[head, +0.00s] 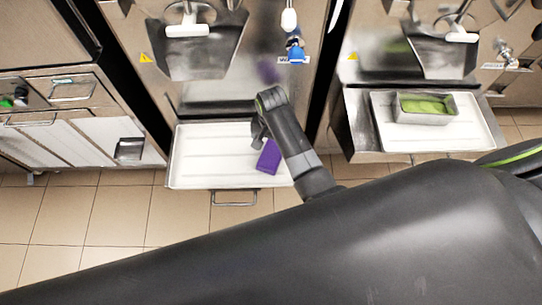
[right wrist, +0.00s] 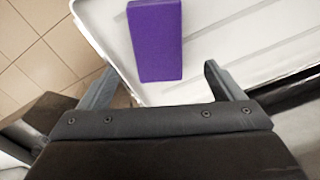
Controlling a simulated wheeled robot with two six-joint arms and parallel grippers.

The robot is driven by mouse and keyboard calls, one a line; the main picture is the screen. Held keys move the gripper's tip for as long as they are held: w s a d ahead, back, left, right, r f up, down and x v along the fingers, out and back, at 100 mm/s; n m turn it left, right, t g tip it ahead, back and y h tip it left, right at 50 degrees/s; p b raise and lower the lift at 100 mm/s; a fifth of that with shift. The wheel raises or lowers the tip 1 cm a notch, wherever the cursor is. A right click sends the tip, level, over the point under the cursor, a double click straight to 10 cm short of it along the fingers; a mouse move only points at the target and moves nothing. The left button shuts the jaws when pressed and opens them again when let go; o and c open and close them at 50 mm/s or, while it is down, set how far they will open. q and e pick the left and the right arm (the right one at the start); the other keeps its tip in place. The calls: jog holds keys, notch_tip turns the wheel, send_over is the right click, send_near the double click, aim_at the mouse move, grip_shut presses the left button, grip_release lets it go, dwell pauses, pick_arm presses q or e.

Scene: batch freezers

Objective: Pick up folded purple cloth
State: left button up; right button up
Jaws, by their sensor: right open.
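The folded purple cloth (head: 268,157) lies on the white tray (head: 205,172) under the middle freezer in the head view. In the right wrist view the cloth (right wrist: 155,40) is a flat purple block on the tray, ahead of the fingers. My right gripper (head: 262,135) is over the tray beside the cloth, and my arm hides part of that area. In the right wrist view the right gripper (right wrist: 160,85) is open, its two fingers apart, with the cloth's near end between or just beyond them. I cannot tell if they touch it. My left gripper is not in view.
A second white tray (head: 455,138) to the right holds a metal pan of green contents (head: 425,108). The left part of the middle tray is bare. Tiled floor (head: 90,215) lies in front.

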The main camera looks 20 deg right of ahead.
aim_at(272, 152)
jog(key=shift+s+f, duration=0.2)
jog(key=shift+f, duration=2.75)
jog(key=c, duration=1.1)
jog(key=shift+o, duration=0.2)
notch_tip(272, 152, up, 10)
jog(key=shift+p, duration=0.4)
